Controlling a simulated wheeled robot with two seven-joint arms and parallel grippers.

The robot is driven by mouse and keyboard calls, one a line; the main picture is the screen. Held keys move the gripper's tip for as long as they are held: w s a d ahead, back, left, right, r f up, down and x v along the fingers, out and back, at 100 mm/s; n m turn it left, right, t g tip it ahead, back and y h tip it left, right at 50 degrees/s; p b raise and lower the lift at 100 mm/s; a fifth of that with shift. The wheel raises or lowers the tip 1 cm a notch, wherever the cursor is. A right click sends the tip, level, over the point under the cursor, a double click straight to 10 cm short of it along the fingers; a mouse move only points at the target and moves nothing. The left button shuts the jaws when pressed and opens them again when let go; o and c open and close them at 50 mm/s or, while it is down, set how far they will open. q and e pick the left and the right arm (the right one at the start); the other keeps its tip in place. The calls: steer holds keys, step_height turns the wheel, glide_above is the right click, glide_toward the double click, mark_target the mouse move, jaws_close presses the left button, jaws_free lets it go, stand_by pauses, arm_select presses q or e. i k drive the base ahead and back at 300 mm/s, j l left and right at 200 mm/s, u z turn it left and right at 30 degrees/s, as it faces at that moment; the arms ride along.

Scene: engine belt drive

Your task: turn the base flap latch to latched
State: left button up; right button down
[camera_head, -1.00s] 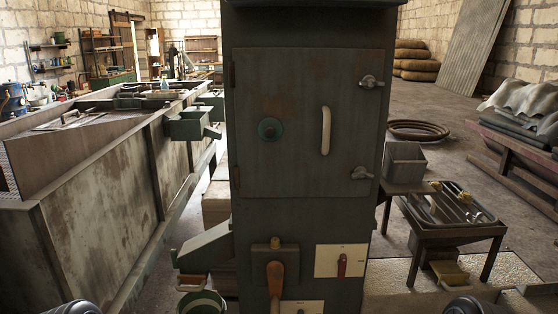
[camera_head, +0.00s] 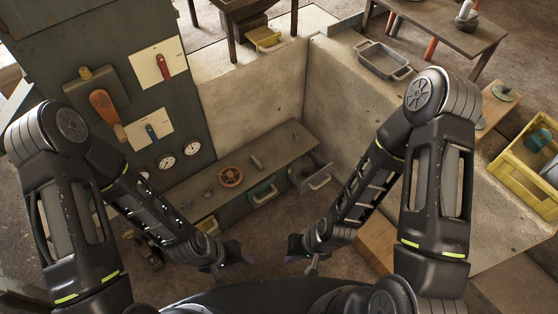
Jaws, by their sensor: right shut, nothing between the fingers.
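I cannot make out the base flap latch for certain in the head view. The dark green cabinet (camera_head: 95,40) stands at the left, with a red lever (camera_head: 163,66), a blue lever (camera_head: 152,132), an orange-brown handle (camera_head: 104,105) and round gauges (camera_head: 166,162). A low bench (camera_head: 205,190) beside it carries a red handwheel (camera_head: 231,177) and small fittings. My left gripper (camera_head: 238,256) is low in front of the bench; its fingers are too small and dark to read. My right gripper (camera_head: 300,256) is shut and empty, a little to the right. Neither touches anything visible.
Pale low walls (camera_head: 345,100) bound the corner behind and to the right. A metal tray (camera_head: 383,60) sits on the right wall, and a yellow crate (camera_head: 525,170) stands at far right.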

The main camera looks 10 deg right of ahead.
mark_target(257, 163)
steer(key=i+l+z, duration=0.4)
steer(key=i+z, duration=0.3)
steer(key=z, duration=0.15)
